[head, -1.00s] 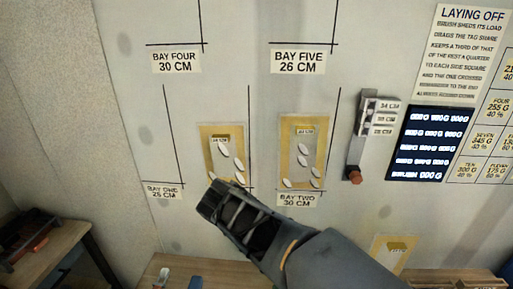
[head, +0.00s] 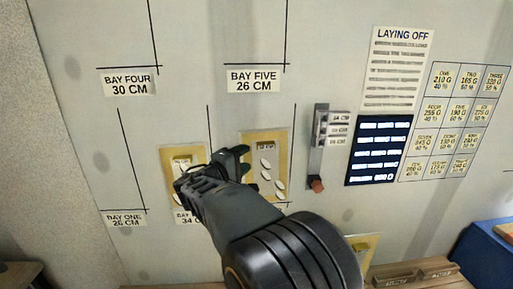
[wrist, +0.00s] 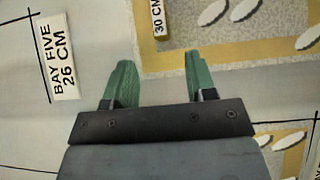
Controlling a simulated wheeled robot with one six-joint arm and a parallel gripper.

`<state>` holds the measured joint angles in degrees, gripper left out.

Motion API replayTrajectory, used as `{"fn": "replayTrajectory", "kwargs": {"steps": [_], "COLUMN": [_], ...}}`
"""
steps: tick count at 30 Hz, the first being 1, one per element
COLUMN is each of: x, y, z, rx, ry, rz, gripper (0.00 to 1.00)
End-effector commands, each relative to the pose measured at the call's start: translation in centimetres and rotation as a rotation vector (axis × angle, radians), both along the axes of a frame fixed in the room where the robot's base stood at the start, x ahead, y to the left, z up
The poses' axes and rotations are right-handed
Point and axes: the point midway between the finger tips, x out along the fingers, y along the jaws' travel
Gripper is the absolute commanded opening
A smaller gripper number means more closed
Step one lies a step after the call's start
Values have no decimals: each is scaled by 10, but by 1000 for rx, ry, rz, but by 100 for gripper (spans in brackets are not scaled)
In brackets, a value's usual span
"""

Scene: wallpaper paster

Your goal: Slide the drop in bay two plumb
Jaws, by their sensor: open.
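The right pasted drop (head: 282,140), a yellow-bordered panel with a grey middle and white oval leaves, hangs on the wall below the Bay Five sign. The earlier head view shows a label reading Bay Two, 30 CM under it; my arm covers that spot now. In the wrist view the drop (wrist: 240,57) carries a 30 CM tag (wrist: 158,18). My gripper (head: 243,162) is open and empty at the drop's left side. In the wrist view its green fingertips (wrist: 160,70) point toward the drop's yellow border; whether they touch it I cannot tell. I cannot judge the drop's tilt.
A second drop (head: 170,158) hangs left, partly behind my gripper. Bay signs, Four (head: 130,83) and Five (head: 254,79), and black plumb lines mark the wall. A tag holder (head: 318,150) and a lit screen (head: 379,150) are to the right. A wooden shelf (head: 420,272) is below.

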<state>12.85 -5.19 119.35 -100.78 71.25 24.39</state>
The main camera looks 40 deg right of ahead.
Motion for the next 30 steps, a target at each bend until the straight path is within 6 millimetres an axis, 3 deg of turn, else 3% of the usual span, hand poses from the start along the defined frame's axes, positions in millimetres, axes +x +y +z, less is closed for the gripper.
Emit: {"fn": "replayTrajectory", "kwargs": {"steps": [6, 12, 19, 30], "x": [5, 9, 11, 12], "y": [-39, -63, -76, -77], "z": [3, 3, 2, 2], "rx": [1, 1, 1, 1], "ry": [2, 0, 1, 0], "rz": [-4, -3, 0, 1], "gripper": [51, 51, 51, 49]}}
